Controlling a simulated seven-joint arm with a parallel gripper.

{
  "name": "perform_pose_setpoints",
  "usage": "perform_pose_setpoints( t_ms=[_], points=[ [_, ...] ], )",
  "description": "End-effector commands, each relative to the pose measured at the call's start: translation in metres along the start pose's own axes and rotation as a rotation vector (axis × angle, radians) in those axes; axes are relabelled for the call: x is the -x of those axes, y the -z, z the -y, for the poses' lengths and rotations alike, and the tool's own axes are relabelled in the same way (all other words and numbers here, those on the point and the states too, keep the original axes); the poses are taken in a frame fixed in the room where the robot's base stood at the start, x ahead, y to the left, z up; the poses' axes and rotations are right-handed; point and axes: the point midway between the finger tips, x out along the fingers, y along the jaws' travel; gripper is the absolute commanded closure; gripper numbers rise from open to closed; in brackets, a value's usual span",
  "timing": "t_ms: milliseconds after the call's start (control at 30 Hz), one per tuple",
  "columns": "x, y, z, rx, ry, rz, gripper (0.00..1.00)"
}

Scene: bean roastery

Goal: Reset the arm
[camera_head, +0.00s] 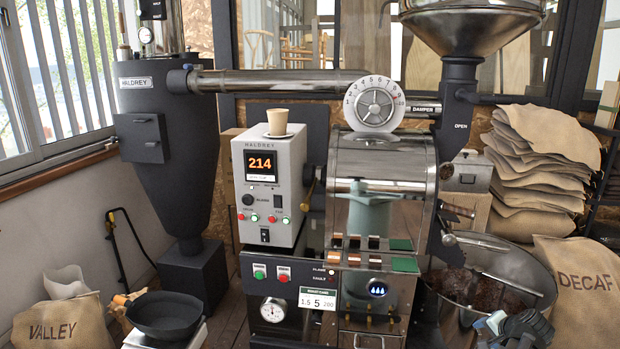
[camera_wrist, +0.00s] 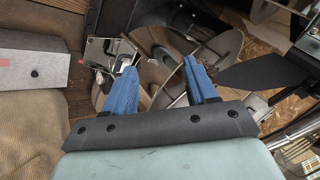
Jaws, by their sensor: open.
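My gripper (camera_wrist: 162,82) shows in the wrist view as two blue fingers on a dark bar. The fingers stand apart, and nothing is held between them. Beyond them are shiny curved metal surfaces, apart from the fingers as far as I can tell. A pale green column shape shows on the shiny front of the roaster (camera_head: 410,160) and looks like a reflection.
A control box (camera_head: 262,215) reading 214 carries a paper cup (camera_head: 277,122). A cooling bin (camera_head: 535,268) with dark contents stands right, beside a DECAF sack (camera_head: 577,290). A black pan (camera_head: 165,315) and VALLEY sack (camera_head: 62,325) are lower left. Folded sacks (camera_head: 540,165) are piled right.

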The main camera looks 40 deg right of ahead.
Motion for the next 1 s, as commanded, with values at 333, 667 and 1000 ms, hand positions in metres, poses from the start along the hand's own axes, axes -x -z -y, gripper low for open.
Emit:
perform_pose_setpoints(
  t_ms=[333, 667, 1000],
  points=[
    [-0.085, -0.143, -0.031, 0.237, -0.236, 0.306, 0.43],
    [-0.134, -0.275, -0.041, 0.455, -0.378, 0.543, 0.43],
    [-0.156, -0.395, -0.053, 0.671, -0.47, 0.725, 0.43]
  ],
)
